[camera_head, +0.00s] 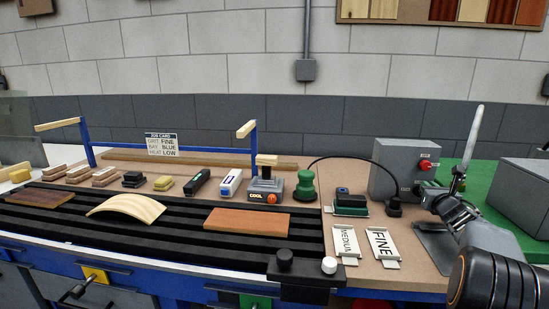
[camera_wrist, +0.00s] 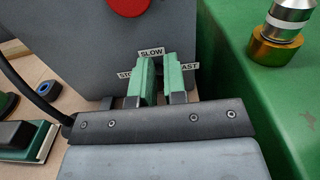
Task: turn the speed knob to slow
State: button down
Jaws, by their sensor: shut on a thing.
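The grey control box (camera_head: 392,165) stands at the right of the bench with a red button (camera_head: 425,164) on its face. It also fills the top of the wrist view (camera_wrist: 65,45). There, the small labels of the speed knob show: SLOW (camera_wrist: 151,52) at the top, STOP partly covered on the left, FAST partly covered on the right. My gripper (camera_wrist: 159,78) has its green-padded fingers just below SLOW, shut on the speed knob. The knob itself is hidden by the fingers, and its pointing direction cannot be told. In the head view my gripper (camera_head: 430,191) is at the box's lower right.
A black cable runs from the box to the left. A green-based sanding block (camera_head: 350,209) and MEDIUM (camera_head: 346,243) and FINE (camera_head: 383,245) plates lie left of my arm. A green surface with a brass-and-silver fitting (camera_wrist: 282,30) is close on the right in the wrist view.

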jog(key=shift+d+r, duration=0.15)
jog(key=shift+r, duration=0.2)
dwell(0.3)
jog(key=shift+s+d+f+b, duration=0.1)
jog(key=shift+s+f+b, duration=0.25)
jog(key=shift+f+b, duration=0.45)
jog(key=shift+s+a+r+b, duration=0.15)
jog(key=shift+s+b, duration=0.3)
jog(key=shift+s, duration=0.3)
jog(key=shift+s+a+r+b, duration=0.15)
jog(key=shift+s+b, duration=0.3)
jog(key=shift+s, duration=0.25)
jog(key=shift+s+r+b, duration=0.15)
jog(key=shift+s+b, duration=0.3)
jog(key=shift+s, duration=0.3)
